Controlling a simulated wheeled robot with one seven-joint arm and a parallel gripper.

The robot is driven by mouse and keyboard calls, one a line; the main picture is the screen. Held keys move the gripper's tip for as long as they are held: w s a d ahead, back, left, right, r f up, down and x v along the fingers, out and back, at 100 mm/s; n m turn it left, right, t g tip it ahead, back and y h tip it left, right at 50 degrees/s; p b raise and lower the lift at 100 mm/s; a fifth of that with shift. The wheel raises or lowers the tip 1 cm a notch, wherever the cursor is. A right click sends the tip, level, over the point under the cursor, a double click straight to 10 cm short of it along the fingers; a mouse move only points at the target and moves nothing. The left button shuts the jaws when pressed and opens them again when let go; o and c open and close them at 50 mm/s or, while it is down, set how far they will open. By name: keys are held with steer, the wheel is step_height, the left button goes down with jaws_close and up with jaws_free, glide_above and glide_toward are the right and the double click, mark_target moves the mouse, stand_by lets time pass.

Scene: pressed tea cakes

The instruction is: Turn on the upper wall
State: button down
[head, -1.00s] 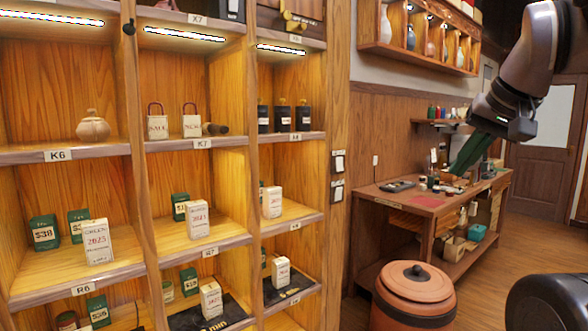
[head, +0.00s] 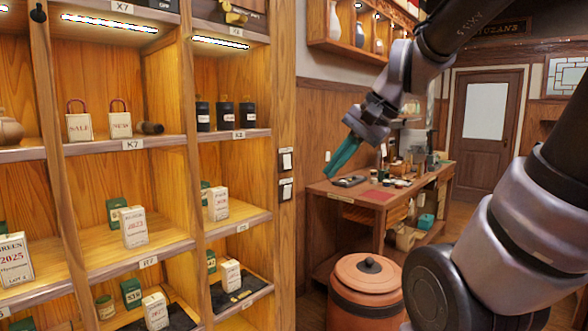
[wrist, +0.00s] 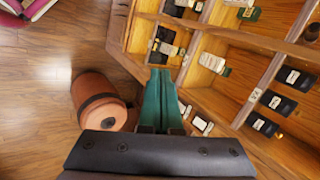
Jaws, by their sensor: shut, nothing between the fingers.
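Two wall switches are mounted one above the other on the wooden post at the right end of the shelves. The upper switch (head: 286,160) has a white rocker on a dark plate, and the lower switch (head: 286,190) looks alike. The setting of each rocker is too small to tell. In the wrist view, two small white plates, seemingly the upper switch (wrist: 202,125) and the lower switch, show right of the fingers. My gripper (head: 342,158) has teal fingers, shut and empty. In the head view it is in the air to the right of the switches, apart from them.
Shelves (head: 135,143) with tea boxes and dark jars fill the left. A lidded terracotta bin (head: 366,285) stands on the floor below the gripper. A desk (head: 375,203) with small items is behind it. A wall shelf (head: 345,45) with vases hangs above.

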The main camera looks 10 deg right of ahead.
mark_target(288, 167)
steer(key=w+a+f+m+t+y, duration=0.2)
steer(key=w+m+y, duration=0.4)
steer(key=w+m, duration=0.65)
steer(key=w+d+f+m+t+h, duration=0.1)
steer(key=w+d+f+m+t, duration=0.1)
steer(key=w, duration=0.4)
steer(key=w+d+f+m+t, duration=0.2)
steer(key=w+d+m+t, duration=0.2)
steer(key=w+d+m, duration=0.2)
steer(key=shift+w+d+f+t+h, duration=0.25)
steer(key=shift+w+d+t+h, duration=0.15)
steer(key=shift+w+d, duration=0.3)
steer(key=shift+m, duration=0.25)
steer(key=x, duration=1.4)
steer(key=shift+w+a, duration=0.1)
